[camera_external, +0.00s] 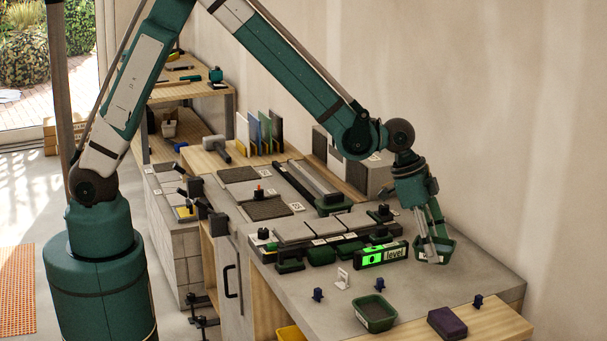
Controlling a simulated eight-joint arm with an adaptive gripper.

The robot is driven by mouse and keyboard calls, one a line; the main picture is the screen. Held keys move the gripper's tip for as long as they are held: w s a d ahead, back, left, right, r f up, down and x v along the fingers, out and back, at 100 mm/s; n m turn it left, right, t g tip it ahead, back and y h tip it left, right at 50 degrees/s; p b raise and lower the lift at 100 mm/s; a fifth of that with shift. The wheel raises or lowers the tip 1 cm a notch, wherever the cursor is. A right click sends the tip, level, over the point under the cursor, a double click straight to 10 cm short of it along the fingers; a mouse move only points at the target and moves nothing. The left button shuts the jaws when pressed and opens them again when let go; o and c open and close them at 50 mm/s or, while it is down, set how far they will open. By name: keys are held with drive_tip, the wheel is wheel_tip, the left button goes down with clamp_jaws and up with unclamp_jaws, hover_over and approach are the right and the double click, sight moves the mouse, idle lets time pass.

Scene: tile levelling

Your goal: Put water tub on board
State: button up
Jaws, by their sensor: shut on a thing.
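A small dark green tub (446,251) is at the right end of the worktop. My gripper (433,250) reaches down into it from above and is shut on its wall or rim. The fingers hide part of the tub, and I cannot tell whether its base touches the worktop. Its contents look pale and are hard to make out. A second green tub (375,313), with a dark grey inside, stands near the front edge. A light wooden board (490,327) lies at the front right corner, with a purple block (447,322) on it.
A level with a green display (382,256) stands left of the gripper, in front of the grey tiles (322,228). Small blue pieces (318,294) and a white piece (344,277) are at the front. The worktop between the held tub and the board is mostly clear.

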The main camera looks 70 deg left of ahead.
sight(417, 241)
drive_tip(key=shift+f, duration=1.45)
drive_tip(key=shift+f, duration=1.85)
drive_tip(key=shift+f+b, duration=0.2)
drive_tip(key=shift+b, duration=0.15)
drive_tip(key=o, duration=1)
drive_tip(key=shift+r, duration=0.25)
drive_tip(key=shift+p+v, duration=0.5)
drive_tip(key=shift+v, duration=5.45)
